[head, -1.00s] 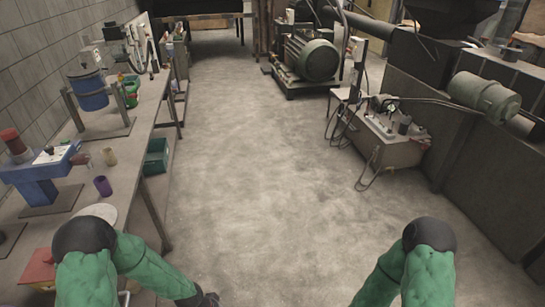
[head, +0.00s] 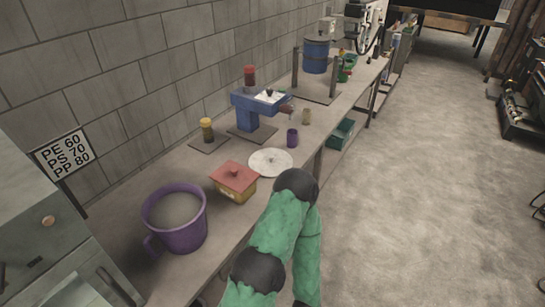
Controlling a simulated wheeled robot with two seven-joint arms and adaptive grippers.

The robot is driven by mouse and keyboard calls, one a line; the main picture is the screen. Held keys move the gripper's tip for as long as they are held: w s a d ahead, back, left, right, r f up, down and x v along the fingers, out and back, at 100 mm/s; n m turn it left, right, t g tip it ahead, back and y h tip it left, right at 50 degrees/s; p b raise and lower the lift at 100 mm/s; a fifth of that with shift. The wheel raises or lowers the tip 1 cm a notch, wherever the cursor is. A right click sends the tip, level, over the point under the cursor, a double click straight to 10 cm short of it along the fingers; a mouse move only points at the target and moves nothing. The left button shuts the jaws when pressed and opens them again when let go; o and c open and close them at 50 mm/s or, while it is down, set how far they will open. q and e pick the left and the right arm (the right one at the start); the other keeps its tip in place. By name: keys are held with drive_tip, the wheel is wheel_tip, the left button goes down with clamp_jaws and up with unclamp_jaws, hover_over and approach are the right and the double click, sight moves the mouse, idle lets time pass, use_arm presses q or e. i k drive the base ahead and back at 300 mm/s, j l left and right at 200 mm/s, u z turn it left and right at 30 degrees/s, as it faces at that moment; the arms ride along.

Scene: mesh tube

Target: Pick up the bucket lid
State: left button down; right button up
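A round white lid (head: 270,162) with a small knob at its middle lies flat on the workbench (head: 225,227), close to its front edge. A large purple bucket (head: 175,218) with a side handle stands open on the bench to the lower left, filled with something grey. My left arm is bent, its elbow in front of the bench edge just below and right of the lid. Its forearm runs down out of the picture, so the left gripper does not show. My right gripper is out of view. Nothing touches the lid, as far as I can see.
A yellow box with a red lid (head: 234,178) stands between bucket and white lid. A grey cabinet (head: 50,235) is at left.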

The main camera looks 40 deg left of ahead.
sight(270, 162)
drive_tip(key=u, duration=1.55)
